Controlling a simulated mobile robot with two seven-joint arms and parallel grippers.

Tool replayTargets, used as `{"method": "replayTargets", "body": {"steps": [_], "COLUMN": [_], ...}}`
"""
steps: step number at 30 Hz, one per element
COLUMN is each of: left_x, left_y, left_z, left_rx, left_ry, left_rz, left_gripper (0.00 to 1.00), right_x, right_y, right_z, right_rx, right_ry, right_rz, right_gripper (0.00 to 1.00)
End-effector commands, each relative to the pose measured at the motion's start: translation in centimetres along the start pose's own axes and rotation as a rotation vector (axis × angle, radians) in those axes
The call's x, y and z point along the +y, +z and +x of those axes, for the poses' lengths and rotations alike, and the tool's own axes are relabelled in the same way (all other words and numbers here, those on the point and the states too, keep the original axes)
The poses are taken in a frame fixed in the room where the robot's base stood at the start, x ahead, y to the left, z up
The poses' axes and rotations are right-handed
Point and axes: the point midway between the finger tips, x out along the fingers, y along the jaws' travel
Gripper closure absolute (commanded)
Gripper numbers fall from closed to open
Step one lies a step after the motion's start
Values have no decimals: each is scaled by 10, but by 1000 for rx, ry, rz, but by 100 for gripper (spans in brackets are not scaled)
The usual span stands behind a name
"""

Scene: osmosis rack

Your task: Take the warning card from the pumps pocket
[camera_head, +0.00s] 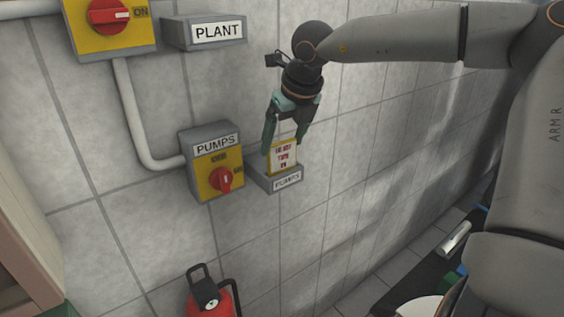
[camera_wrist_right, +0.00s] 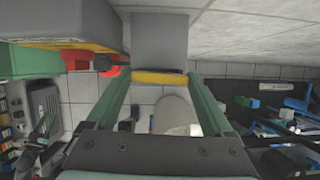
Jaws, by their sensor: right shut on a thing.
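The warning card (camera_head: 284,155), white with red lettering and a yellow border, stands upright in the grey pumps pocket (camera_head: 287,182) on the tiled wall. Its lower part is hidden in the pocket. My right gripper (camera_head: 284,141) comes down from above and is shut on the card, one finger at each side. In the right wrist view the card's yellow edge (camera_wrist_right: 160,78) spans between the green fingers, with the grey pocket (camera_wrist_right: 160,42) just beyond. My left gripper is not in view.
The pumps switch box (camera_head: 212,165) with a red knob sits just left of the pocket. An empty-looking plant pocket (camera_head: 204,32) and another switch box (camera_head: 110,28) are higher up. A red extinguisher (camera_head: 213,298) stands below. Wall right of the pocket is clear.

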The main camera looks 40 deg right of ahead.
Motion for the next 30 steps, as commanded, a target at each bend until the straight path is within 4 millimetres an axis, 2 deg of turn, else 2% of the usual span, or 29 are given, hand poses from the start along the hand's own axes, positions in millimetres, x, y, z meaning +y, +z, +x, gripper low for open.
{"method": "replayTargets", "body": {"steps": [3,11,17,21,26,30], "left_x": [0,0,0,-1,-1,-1], "left_y": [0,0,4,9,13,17], "left_z": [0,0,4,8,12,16], "left_rx": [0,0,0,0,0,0], "left_ry": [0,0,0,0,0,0], "left_rz": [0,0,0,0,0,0], "left_gripper": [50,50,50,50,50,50], "right_x": [0,0,0,0,0,0], "right_y": [0,1,6,12,1,-10], "right_z": [0,-1,-13,-33,-64,-100], "right_rx": [-1,-2,-5,-6,-8,-9], "right_ry": [0,0,-1,0,1,0], "right_rz": [0,0,0,0,-1,0], "right_gripper": [95,95,95,95,95,95]}}
